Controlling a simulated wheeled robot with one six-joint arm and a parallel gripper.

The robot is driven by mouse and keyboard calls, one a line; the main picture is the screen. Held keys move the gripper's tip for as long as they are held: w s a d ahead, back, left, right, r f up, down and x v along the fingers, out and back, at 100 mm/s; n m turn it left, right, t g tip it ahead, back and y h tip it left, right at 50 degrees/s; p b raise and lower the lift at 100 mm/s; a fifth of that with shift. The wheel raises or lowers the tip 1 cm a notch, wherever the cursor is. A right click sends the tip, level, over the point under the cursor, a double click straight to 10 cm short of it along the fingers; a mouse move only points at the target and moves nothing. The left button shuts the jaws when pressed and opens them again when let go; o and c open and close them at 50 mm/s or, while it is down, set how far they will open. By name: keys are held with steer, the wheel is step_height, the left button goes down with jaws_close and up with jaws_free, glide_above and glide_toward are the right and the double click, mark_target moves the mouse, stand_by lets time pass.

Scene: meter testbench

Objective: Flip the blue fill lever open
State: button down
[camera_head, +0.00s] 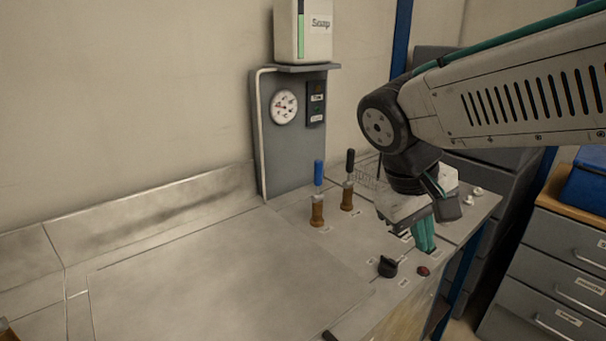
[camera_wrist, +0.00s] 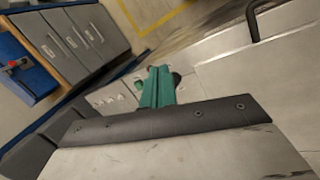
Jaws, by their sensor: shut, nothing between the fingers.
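The blue fill lever (camera_head: 318,172) stands upright on a brass valve body (camera_head: 317,212) on the bench, left of a similar black lever (camera_head: 350,162). My gripper (camera_head: 425,236) is to the right of both levers, above the right part of the bench, with its green fingers together and empty, pointing down. The green fingers also show in the wrist view (camera_wrist: 157,88). The blue lever is not in the wrist view. The gripper is apart from both levers.
A grey panel with a round gauge (camera_head: 284,107) and a tank (camera_head: 303,32) stands behind the levers. A black knob (camera_head: 387,267) and a red button (camera_head: 423,271) are on the bench front. Grey drawers (camera_head: 560,270) stand at right. The left bench top is clear.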

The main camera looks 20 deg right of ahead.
steer(key=w+n+h, duration=0.1)
steer(key=w+h, duration=0.4)
steer(key=w, duration=0.5)
steer(key=n+t+h, duration=0.3)
steer(key=t+h, duration=0.2)
steer(key=t, duration=0.1)
glide_toward(318, 181)
steer(key=s+d+r, duration=0.4)
steer(key=s, duration=0.1)
steer(key=w+a+f+n+t, duration=0.2)
steer(key=w+a+f+t, duration=0.2)
steer(key=a, duration=0.6)
steer(key=w+t, duration=0.1)
steer(key=w, duration=0.1)
steer(key=shift+w+h, duration=0.3)
steer(key=shift+w, duration=0.05)
steer(key=w+d, duration=0.3)
steer(key=d, duration=0.8)
